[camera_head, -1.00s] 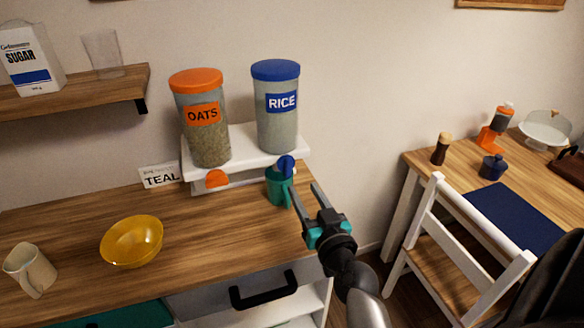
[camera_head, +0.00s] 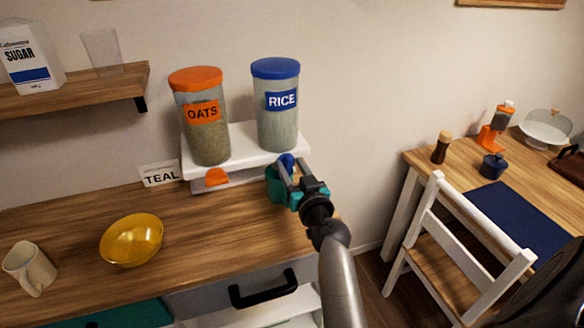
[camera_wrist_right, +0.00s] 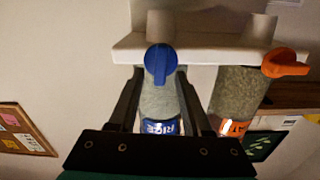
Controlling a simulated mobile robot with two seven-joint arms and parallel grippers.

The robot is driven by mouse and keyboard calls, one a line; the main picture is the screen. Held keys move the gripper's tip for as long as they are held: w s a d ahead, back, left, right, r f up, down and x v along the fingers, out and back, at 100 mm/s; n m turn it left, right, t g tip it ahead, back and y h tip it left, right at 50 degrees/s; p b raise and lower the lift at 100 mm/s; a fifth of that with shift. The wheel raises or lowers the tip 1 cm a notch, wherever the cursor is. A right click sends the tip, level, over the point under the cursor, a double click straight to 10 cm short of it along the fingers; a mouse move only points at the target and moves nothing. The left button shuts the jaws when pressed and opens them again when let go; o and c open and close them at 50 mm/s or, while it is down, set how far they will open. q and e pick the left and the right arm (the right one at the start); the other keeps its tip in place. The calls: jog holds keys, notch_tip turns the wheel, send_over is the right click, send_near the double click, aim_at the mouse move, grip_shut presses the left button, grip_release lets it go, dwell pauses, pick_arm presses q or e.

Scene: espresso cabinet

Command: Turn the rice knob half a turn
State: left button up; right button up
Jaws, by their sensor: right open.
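The blue rice knob (camera_head: 287,163) sits on the front of the white dispenser stand (camera_head: 243,155), below the rice canister (camera_head: 278,110) with the blue lid. In the right wrist view, which looks upside down, the knob (camera_wrist_right: 160,63) appears between and just past my open fingertips. I cannot tell whether they touch it. My right gripper (camera_head: 287,174) is open in front of the knob and hides part of it. My left gripper is not in view.
The oats canister (camera_head: 203,120) and its orange knob (camera_head: 216,177) are just left. The middle counter is clear. A white chair (camera_head: 450,240) stands at the right.

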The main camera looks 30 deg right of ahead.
grip_shut()
dwell(0.8)
jog(key=m, duration=0.3)
jog(key=shift+d+m+p, duration=0.25)
jog(key=shift+m+p, duration=0.05)
jog(key=shift+s+d+f+m+p, duration=0.1)
jog(key=shift+f+m, duration=0.1)
jog(key=shift+m, duration=1.95)
jog(key=shift+d+f+m+p, duration=0.15)
jog(key=shift+f+m, duration=0.1)
jog(key=shift+m, duration=1.95)
jog(key=shift+s+d+f+m+p, duration=0.1)
jog(key=shift+f+m, duration=0.1)
jog(key=shift+m, duration=1.95)
